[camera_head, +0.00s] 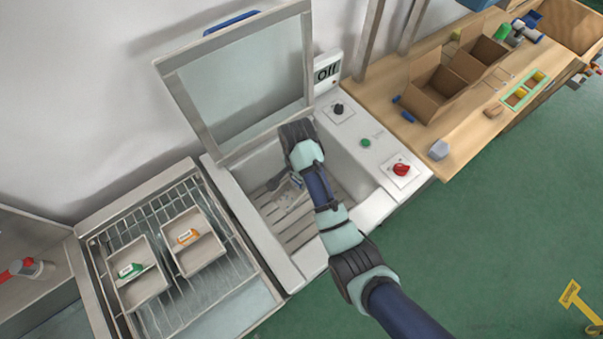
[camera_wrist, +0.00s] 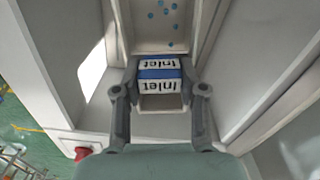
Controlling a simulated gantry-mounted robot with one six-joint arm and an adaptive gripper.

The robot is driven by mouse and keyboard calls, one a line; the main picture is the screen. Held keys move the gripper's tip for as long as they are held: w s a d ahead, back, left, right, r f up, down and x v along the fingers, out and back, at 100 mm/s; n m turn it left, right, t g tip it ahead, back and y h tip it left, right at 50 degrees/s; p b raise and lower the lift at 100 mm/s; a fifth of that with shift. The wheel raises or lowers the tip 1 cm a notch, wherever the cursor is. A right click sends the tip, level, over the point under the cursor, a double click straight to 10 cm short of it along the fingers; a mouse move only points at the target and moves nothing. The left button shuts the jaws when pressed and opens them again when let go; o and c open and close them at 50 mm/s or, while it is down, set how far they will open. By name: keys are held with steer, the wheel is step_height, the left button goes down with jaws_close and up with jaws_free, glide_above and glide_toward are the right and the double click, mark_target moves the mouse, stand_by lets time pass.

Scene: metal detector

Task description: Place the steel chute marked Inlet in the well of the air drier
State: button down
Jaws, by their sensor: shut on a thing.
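A pale channel with several blue dots runs on above the label; I cannot tell what the dots are. In the head view my gripper (camera_head: 297,180) is inside the open air drier, over the slatted floor of its well (camera_head: 293,234). The arm hides most of the chute there, so I cannot tell whether it touches the floor.
The drier's lid (camera_head: 243,90) stands open at the back. Its panel has a red knob (camera_head: 401,169), a green button (camera_head: 365,143) and a display reading Off (camera_head: 326,71). A wire rack (camera_head: 113,236) at left holds two trays, labelled green and orange. A wooden bench (camera_head: 395,76) is at right.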

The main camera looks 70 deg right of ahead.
steer(key=s+f, duration=0.1)
steer(key=s+d+f+m+b, duration=0.1)
steer(key=s+f+m, duration=0.1)
steer(key=shift+d+f, duration=0.3)
steer(key=shift+s+d, duration=0.15)
steer(key=shift+s, duration=0.05)
step_height(320, 180, down, 20)
steer(key=b, duration=0.7)
steer(key=shift+f, duration=0.15)
steer(key=c, duration=0.7)
jaws_free()
steer(key=shift+o, duration=0.2)
step_height(320, 180, up, 12)
steer(key=p, duration=0.4)
steer(key=shift+r, duration=0.2)
